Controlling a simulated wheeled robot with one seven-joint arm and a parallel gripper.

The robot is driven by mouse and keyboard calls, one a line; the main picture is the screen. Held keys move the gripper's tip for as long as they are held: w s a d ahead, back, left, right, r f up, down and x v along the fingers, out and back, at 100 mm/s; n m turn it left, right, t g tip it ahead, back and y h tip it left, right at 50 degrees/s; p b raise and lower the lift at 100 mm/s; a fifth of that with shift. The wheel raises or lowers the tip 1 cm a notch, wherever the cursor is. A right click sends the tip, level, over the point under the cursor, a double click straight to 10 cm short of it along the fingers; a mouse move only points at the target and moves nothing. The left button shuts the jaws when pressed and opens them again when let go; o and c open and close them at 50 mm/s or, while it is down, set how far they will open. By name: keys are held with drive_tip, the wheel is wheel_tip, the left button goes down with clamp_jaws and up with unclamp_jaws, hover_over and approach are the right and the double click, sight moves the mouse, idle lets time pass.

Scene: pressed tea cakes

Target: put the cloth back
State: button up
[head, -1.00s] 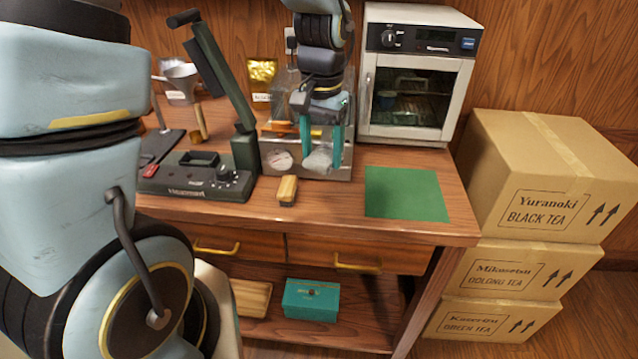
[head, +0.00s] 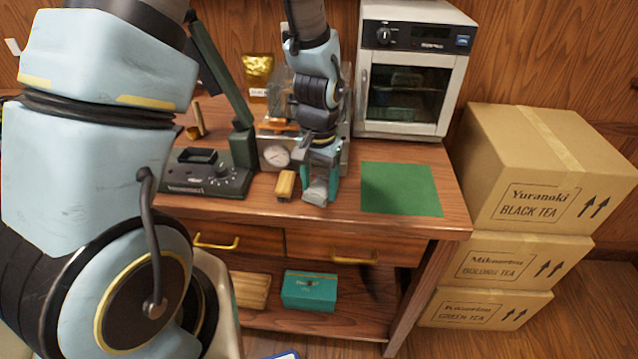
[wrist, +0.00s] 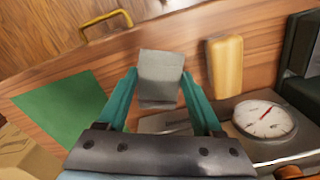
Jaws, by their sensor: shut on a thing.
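My gripper (head: 318,195) is above the front part of the worktable, left of the green mat. In the wrist view its teal fingers (wrist: 160,95) are shut on a grey folded cloth (wrist: 161,72). In the head view the cloth (head: 315,190) shows only in part, at the fingertips. I cannot tell whether it touches the table. The flat green mat (head: 402,188) lies bare on the table to the right, and it also shows at left in the wrist view (wrist: 60,105).
A wooden-backed brush or block (head: 286,184) lies close to the left of my gripper. Behind are a machine with a round gauge (head: 277,156) and a white oven (head: 408,120). A dark press-like device (head: 205,178) stands left. Cartons (head: 545,180) are stacked right of the table.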

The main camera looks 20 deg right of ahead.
sight(319, 189)
drive_tip(key=shift+f, duration=0.1)
drive_tip(key=o, duration=1.2)
wheel_tip(319, 189, up, 12)
drive_tip(key=b, duration=0.3)
drive_tip(key=w+a+f+n+t, duration=0.1)
drive_tip(key=a+n, duration=0.7)
drive_tip(key=a, duration=1.6)
drive_tip(key=shift+w+a+t, duration=0.25)
drive_tip(key=shift+w+t, duration=0.05)
drive_tip(key=shift+w, duration=0.15)
